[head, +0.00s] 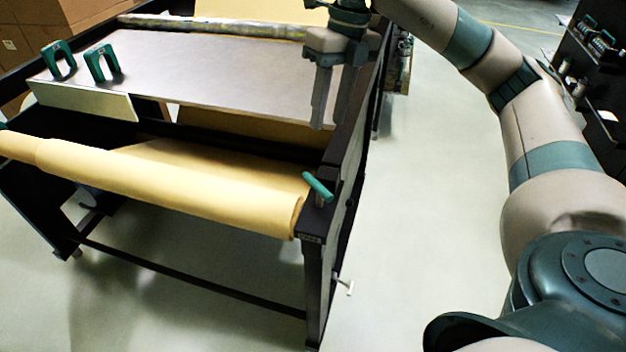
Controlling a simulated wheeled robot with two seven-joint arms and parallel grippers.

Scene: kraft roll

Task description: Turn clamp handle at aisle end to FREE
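A teal clamp handle (318,187) sits on the black end bracket at the right end of the kraft roll (170,185), beside the open floor. It lies slantwise, from upper left to lower right. A small label (310,238) is on the frame below it, too small to read. My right gripper (331,125) points down above and behind the handle, apart from it. Its two fingers are spread with nothing between them. My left gripper is not in view. A bit of teal (2,126) shows at the roll's far left end, mostly cut off.
A grey tabletop (215,65) with two teal-green handles (102,63) stands behind the roll. A black side panel (352,150) rises near my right gripper. A small pale T-handle (345,285) sticks out low on the right. Floor (435,200) on the right is clear.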

